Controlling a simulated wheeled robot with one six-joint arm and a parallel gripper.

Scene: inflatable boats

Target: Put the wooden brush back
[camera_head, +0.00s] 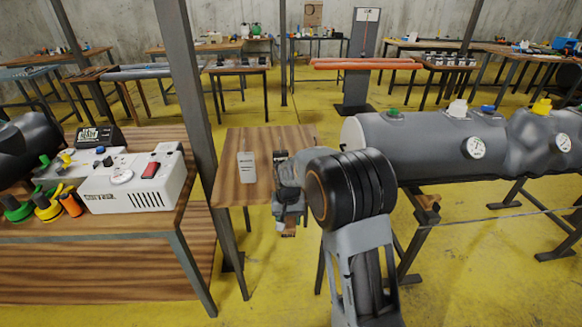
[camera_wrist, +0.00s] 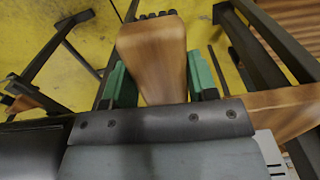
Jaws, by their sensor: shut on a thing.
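The wooden brush (camera_wrist: 152,55) is between the green-padded fingers of my gripper (camera_wrist: 152,82) in the wrist view. Its smooth brown wooden body fills the space between the fingers, and a row of dark tufts shows at its far end. In the head view my gripper (camera_head: 289,217) is low, by the front right side of a small wooden table (camera_head: 232,190). A small brown part of the brush (camera_head: 288,233) shows below the gripper there. My arm hides much of the table's right side.
A pale flat object (camera_head: 246,167) lies on the small table. A bench with a white machine (camera_head: 138,185) stands at the left, beside a grey post (camera_head: 187,80). A large grey inflatable tube (camera_head: 420,140) lies on stands at the right. Yellow floor shows in front.

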